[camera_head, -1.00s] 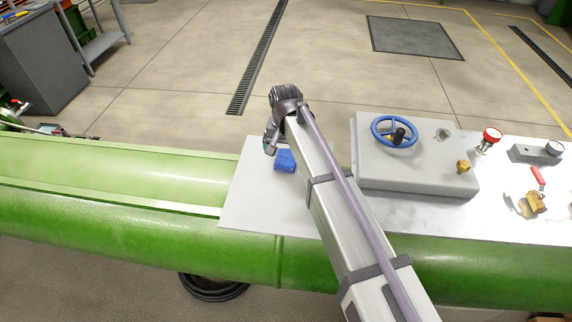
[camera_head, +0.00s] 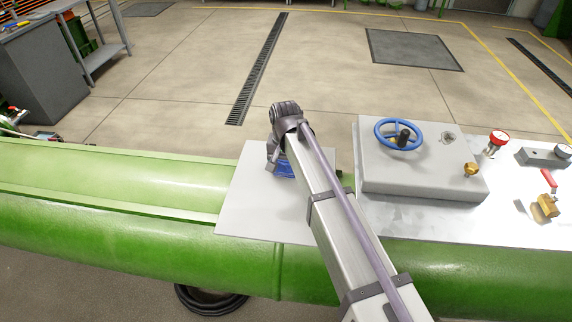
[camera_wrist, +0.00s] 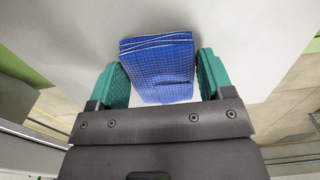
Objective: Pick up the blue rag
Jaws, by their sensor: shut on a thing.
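The blue rag (camera_wrist: 158,68) is folded, with pale lines along its far edge. It lies on a white board and sits between the two green fingers of my gripper (camera_wrist: 160,80) in the wrist view. The fingers are at its left and right sides, and my gripper is shut on it. In the head view the rag (camera_head: 284,170) shows partly, below my wrist, and the gripper (camera_head: 272,166) is low over the board. My arm hides part of the rag there.
The white board (camera_head: 248,205) rests on a long green pipe (camera_head: 100,190). The board left of the rag is clear.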

